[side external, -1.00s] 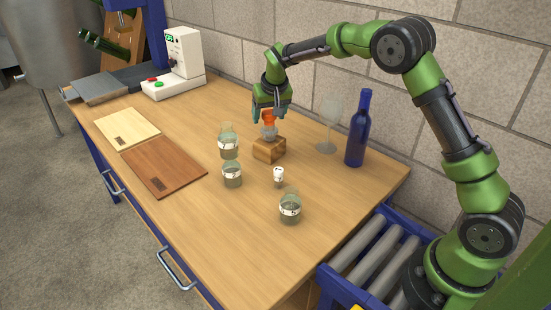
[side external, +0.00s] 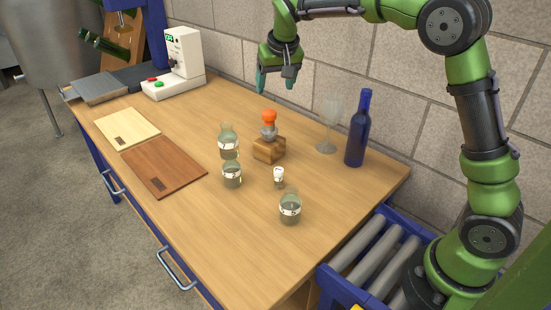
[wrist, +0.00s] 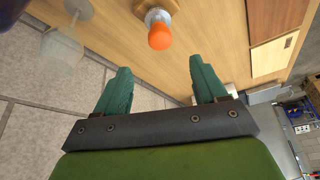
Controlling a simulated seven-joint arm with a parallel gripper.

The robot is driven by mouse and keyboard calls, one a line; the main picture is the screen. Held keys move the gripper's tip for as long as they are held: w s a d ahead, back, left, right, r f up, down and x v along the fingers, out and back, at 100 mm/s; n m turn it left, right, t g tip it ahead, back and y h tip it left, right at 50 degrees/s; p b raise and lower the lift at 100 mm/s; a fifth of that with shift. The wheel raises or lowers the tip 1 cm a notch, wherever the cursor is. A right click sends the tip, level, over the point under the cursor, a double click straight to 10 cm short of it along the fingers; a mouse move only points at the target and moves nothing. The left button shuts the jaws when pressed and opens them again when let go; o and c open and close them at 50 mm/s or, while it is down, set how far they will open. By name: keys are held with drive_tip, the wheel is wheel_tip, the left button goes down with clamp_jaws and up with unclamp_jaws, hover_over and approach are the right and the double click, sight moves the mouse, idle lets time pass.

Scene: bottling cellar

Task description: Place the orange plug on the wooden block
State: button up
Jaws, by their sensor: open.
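The orange plug (side external: 269,117) stands upright with its grey lower part on top of the wooden block (side external: 268,150), on the table. In the wrist view the plug's orange end (wrist: 160,36) shows beyond my fingers, clear of them. My gripper (side external: 276,82) is open and empty, above the plug and apart from it. In the wrist view its two green fingers (wrist: 157,82) are spread with nothing between them. The wooden block shows only partly behind the plug in the wrist view.
Several glass jars (side external: 229,146) stand left of and in front of the block, with a small white-capped vial (side external: 279,176). A wine glass (side external: 328,125) and a blue bottle (side external: 358,130) stand to its right. Two boards (side external: 163,167) lie at the left. A brick wall is close behind.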

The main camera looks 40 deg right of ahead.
drive_tip(key=s+a+r+t+y, duration=0.1)
drive_tip(key=s+a+r, duration=0.15)
drive_tip(key=s, duration=0.65)
drive_tip(key=s+a+r+t+y, duration=0.1)
drive_tip(key=s+a+r+y, duration=0.15)
drive_tip(key=s, duration=0.55)
drive_tip(key=s+a+f+n+t, duration=0.1)
drive_tip(key=s+f, duration=0.3)
drive_tip(key=s, duration=0.8)
drive_tip(key=shift+s+a+f, duration=0.2)
drive_tip(key=shift+s+a, duration=0.2)
drive_tip(key=shift+a, duration=0.2)
